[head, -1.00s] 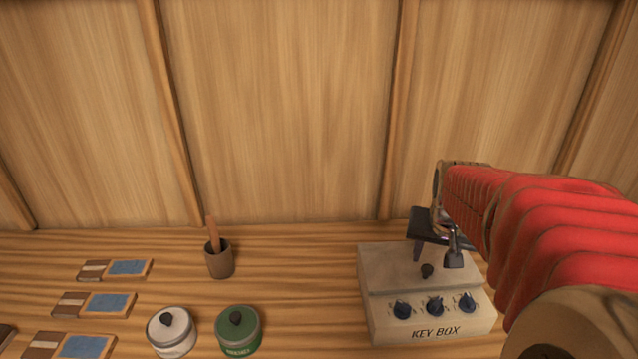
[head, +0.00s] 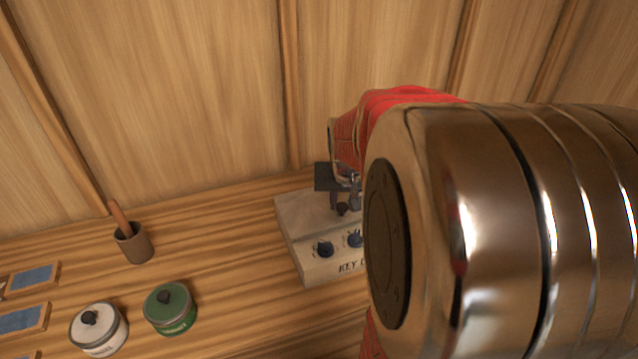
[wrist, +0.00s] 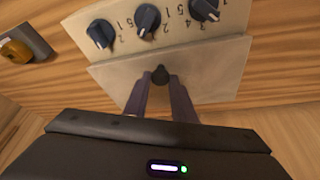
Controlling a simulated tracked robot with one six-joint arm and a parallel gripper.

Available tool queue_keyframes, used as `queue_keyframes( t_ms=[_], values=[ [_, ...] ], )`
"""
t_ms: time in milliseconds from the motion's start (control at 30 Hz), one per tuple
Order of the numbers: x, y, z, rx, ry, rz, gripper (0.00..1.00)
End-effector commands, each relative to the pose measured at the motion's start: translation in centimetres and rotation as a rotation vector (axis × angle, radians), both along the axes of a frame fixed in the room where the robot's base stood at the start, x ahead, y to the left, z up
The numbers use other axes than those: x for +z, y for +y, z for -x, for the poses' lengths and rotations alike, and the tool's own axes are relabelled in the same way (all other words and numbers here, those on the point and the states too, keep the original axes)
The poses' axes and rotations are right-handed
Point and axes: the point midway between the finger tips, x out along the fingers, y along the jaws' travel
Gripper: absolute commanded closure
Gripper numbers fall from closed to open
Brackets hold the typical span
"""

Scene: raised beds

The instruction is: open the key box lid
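The key box (head: 310,264) is a pale beige box with dark dials on its sloping front, on the bench in the head view. It also shows in the wrist view (wrist: 220,40). Its lid (head: 298,212) lies flat behind the dials and looks closed. A small dark knob (head: 342,209) stands on the lid; the wrist view shows this knob (wrist: 160,75) between my fingertips. My gripper (head: 345,205) reaches down over the lid. Its fingers (wrist: 160,88) sit close on both sides of the knob and appear to grip it. My arm hides the box's right part.
A green tin (head: 170,312) and a white tin (head: 97,330) stand left of the box. A brown cup (head: 134,246) with a wooden stick stands behind them, and framed blue panels (head: 25,318) lie at far left. A wooden wall (head: 180,100) rises behind.

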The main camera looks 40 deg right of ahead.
Motion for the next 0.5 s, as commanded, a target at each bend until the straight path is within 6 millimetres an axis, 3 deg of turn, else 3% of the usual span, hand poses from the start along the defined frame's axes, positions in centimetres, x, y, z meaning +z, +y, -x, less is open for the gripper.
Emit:
queue_keyframes(
  t_ms=[300,500],
  values=[
    [0.01,-0.02,0.01,0.000,0.000,0.000,1.00],
    [0.02,-0.02,0.02,-0.001,0.000,0.000,1.00]
  ],
)
